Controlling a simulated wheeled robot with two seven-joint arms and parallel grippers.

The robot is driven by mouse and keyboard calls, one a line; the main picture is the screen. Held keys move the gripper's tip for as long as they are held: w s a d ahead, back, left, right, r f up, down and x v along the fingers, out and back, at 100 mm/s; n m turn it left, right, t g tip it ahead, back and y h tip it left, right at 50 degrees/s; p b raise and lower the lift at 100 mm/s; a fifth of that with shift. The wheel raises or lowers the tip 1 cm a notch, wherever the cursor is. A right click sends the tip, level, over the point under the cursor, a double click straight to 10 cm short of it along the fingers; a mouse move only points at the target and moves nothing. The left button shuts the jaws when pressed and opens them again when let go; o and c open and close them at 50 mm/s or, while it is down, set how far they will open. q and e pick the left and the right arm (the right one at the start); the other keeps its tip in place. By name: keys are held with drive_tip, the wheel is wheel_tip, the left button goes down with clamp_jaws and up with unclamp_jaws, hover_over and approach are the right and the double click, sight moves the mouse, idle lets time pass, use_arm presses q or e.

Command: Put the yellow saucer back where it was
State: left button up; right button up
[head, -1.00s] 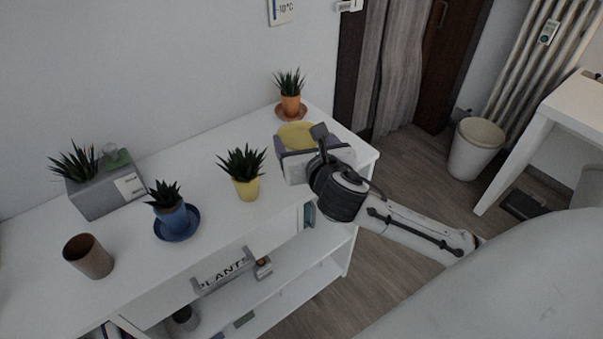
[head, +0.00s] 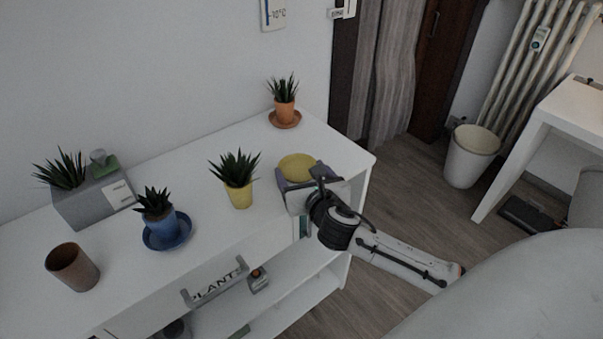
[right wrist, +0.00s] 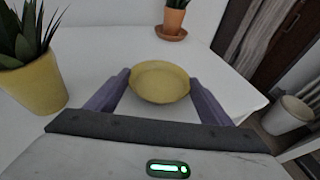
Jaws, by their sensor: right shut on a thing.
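The yellow saucer (head: 297,166) is near the right end of the white desk top. In the right wrist view the saucer (right wrist: 160,82) sits level and empty between two purple-grey fingers. My right gripper (head: 296,176) is shut on it, its fingers at either side of the rim. I cannot tell whether the saucer touches the desk top or hangs just above it. The yellow pot with a spiky plant (head: 239,192) stands to its left, without a saucer under it. It also shows at the left of the right wrist view (right wrist: 32,85). My left gripper is not in view.
An orange pot on its saucer (head: 284,112) stands at the back right. A blue pot on a blue saucer (head: 166,232), a brown cup (head: 72,266) and a grey planter box (head: 92,200) stand left. White desk top (head: 203,215) is clear around the yellow pot.

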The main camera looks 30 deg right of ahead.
drive_tip(key=o, duration=1.1)
drive_tip(key=shift+r, duration=0.1)
drive_tip(key=p+v, duration=0.1)
drive_tip(key=v, duration=1)
drive_tip(key=s+a+f+m+g+y, duration=0.1)
drive_tip(key=s+a+f+m+y, duration=0.1)
drive_tip(key=s+a+f+m, duration=0.2)
drive_tip(key=s+a+f+m+g+y, duration=0.2)
drive_tip(key=s+a+f+m, duration=0.3)
drive_tip(key=f+m, duration=0.5)
drive_tip(key=s+a+f+m+g+y, duration=0.2)
drive_tip(key=s+a+f+m, duration=0.3)
drive_tip(key=m, duration=1.1)
drive_tip(key=shift+s+f+y, duration=0.4)
drive_tip(key=shift+s+f, duration=1.1)
